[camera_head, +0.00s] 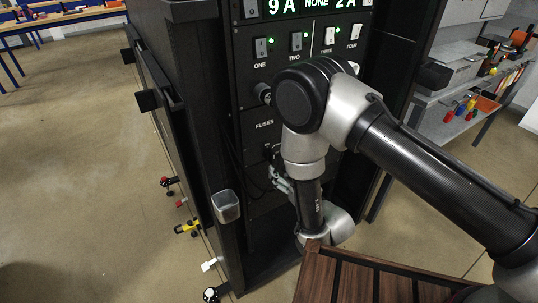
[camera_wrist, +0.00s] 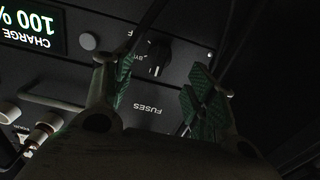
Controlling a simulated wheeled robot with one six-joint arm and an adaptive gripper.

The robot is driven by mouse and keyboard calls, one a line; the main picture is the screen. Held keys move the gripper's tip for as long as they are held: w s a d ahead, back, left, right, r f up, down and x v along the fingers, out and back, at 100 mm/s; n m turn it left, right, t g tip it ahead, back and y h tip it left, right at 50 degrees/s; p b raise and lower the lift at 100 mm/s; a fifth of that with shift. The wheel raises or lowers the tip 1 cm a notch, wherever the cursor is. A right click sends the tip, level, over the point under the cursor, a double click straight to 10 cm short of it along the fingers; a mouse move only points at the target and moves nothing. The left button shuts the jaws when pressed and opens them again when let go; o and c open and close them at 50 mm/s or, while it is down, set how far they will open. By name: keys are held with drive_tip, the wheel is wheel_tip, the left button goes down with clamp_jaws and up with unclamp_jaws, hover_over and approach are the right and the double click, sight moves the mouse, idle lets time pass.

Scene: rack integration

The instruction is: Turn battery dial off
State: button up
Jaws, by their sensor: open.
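The black rotary dial (camera_wrist: 158,58) is on the dark rack panel in the wrist view, which shows the panel upside down. Partly hidden lettering stands beside it. My gripper (camera_wrist: 160,90) is open, with one green-padded finger on each side of the picture. The dial shows between and beyond the fingertips, nearer the left finger. I see no contact with it.
A "CHARGE 100 %" display (camera_wrist: 30,25) and a round button (camera_wrist: 88,41) are beside the dial. Fuse knobs (camera_wrist: 42,130) are at lower left. In the head view the rack (camera_head: 190,100) has several switches (camera_head: 296,41) above my arm.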

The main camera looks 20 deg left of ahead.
sight(274, 160)
drive_tip(key=x, duration=0.6)
drive_tip(key=shift+w+a, duration=0.25)
drive_tip(key=shift+c, duration=0.3)
drive_tip(key=c, duration=1)
